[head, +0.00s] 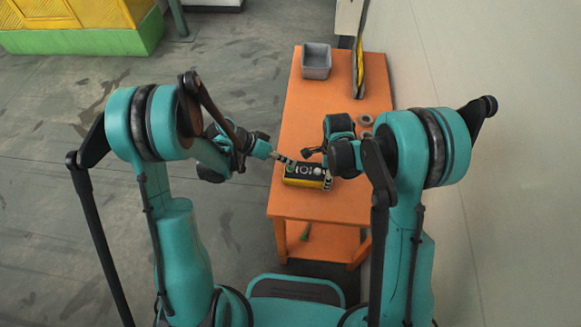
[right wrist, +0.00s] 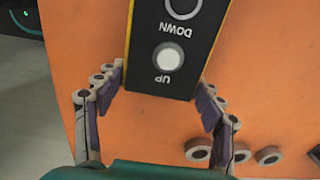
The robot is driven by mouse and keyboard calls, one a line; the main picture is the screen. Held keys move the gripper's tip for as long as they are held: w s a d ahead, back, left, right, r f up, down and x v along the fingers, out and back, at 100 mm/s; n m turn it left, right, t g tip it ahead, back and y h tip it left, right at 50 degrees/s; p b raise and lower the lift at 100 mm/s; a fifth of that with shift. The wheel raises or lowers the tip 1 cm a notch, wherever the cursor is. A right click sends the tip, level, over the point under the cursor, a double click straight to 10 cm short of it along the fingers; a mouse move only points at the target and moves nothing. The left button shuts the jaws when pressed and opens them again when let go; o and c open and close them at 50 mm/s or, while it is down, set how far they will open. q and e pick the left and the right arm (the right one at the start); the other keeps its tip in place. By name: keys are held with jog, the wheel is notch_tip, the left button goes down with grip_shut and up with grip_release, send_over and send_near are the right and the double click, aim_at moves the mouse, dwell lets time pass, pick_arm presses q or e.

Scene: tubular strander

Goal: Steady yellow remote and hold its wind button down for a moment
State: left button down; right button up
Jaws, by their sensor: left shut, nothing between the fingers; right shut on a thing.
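The yellow remote (head: 303,183), with a black button face, lies on the orange table (head: 345,205) in the head view. A green button shows near its left end, with pale round buttons beside it. My right gripper (right wrist: 160,86) is shut on the sides of this end. My left gripper (head: 288,160) is shut and empty, its tips at the green button's end; whether they touch the button I cannot tell.
A grey bin (head: 316,62) stands at the table's far end, beside a tall yellow-and-black item (head: 359,70). Grey rings (head: 366,119) lie on the table beyond my right gripper. A wall (head: 500,200) rises on the right. Table surface is clear between bin and remote.

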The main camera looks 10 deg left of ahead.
aim_at(288, 168)
pick_arm(q)
jog(key=shift+f, duration=0.15)
jog(key=shift+f, duration=0.3)
jog(key=shift+f, duration=0.35)
dwell(0.9)
jog(key=shift+r, duration=0.15)
dwell(2.2)
jog(key=shift+r, duration=0.65)
jog(key=shift+r, duration=2.55)
pick_arm(e)
jog(key=o, duration=1.5)
